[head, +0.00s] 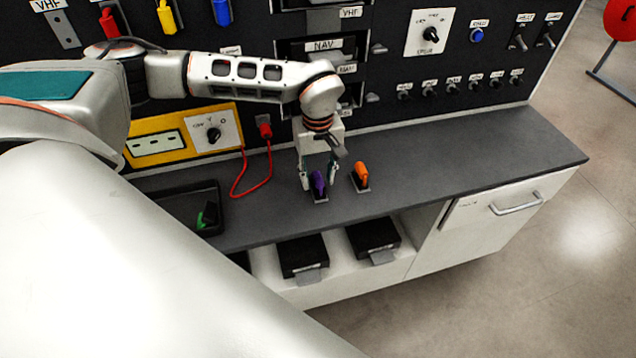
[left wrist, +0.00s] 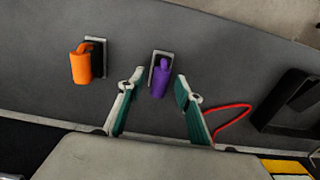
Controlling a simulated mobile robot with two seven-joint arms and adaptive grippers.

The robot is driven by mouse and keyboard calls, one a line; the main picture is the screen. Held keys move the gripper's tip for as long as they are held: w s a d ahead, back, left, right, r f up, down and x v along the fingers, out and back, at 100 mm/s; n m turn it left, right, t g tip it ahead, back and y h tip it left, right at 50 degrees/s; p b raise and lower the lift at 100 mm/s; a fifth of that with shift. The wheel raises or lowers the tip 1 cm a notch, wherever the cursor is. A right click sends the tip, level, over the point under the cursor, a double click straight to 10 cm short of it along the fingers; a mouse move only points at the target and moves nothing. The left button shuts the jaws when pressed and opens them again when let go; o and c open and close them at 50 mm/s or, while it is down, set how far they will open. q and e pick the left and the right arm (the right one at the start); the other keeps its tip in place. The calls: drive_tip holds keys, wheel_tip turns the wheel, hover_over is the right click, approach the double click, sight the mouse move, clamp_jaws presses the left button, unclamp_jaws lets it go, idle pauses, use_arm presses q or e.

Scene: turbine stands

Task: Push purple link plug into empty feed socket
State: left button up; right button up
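The purple link plug (head: 318,182) stands in a small holder on the dark counter; it also shows in the left wrist view (left wrist: 160,80). My left gripper (head: 317,176) points down over it, fingers open, one on each side of the plug. In the left wrist view the open fingers (left wrist: 159,88) show a gap to the plug on both sides. On the panel, a grey plate (head: 62,28) under a VHF label at the upper left bears no coloured plug; I cannot tell whether it is the feed socket. My right gripper is not in view.
An orange plug (head: 361,175) stands in its own holder just right of the purple one. A red cable (head: 237,186) loops on the counter to the left. A black tray (head: 177,206) with a green item lies further left. The counter's right part is clear.

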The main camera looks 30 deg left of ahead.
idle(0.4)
use_arm(q)
drive_tip(key=shift+p, duration=0.3)
clamp_jaws()
